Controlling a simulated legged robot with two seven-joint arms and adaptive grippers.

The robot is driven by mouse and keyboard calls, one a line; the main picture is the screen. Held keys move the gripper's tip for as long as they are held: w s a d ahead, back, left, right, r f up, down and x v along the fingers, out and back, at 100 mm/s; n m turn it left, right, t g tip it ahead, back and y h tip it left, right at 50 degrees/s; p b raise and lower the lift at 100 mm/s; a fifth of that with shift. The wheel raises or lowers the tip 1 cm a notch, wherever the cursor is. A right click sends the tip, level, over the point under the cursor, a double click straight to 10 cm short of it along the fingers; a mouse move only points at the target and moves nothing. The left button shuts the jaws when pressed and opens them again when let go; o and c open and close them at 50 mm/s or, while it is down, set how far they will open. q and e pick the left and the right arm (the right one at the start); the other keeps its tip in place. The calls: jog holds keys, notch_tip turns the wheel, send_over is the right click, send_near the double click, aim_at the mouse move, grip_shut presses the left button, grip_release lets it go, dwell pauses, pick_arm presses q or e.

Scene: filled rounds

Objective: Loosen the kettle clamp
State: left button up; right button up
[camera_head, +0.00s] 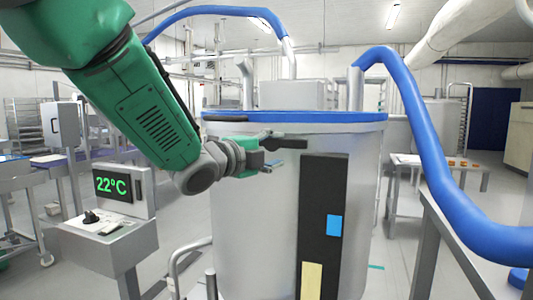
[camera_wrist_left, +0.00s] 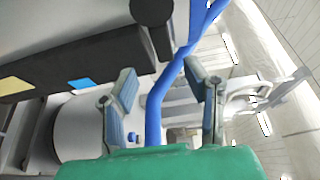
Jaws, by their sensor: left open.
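The kettle (camera_head: 255,230) is a large steel vessel with a blue rim, standing in the middle of the head view. A black lever-like part, which I take to be the clamp (camera_head: 291,145), sits below the rim by the top of a dark panel. In the left wrist view its rounded black end (camera_wrist_left: 152,12) shows at the top edge. My left gripper (camera_head: 274,158) is open at the kettle's front, close to the lever. Its two fingers (camera_wrist_left: 162,84) are spread with nothing between them. I cannot tell whether they touch the lever. My right gripper is out of view.
The dark panel (camera_head: 321,205) bears blue and yellow labels. A blue hose (camera_head: 415,110) arches down on the right, beside a grey rail (camera_head: 465,250). A control box (camera_head: 125,190) reading 22°C stands at left. A small table (camera_head: 440,165) is behind right.

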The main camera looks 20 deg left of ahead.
pick_arm(q)
jog(key=shift+v, duration=1.6)
jog(key=shift+f, duration=0.1)
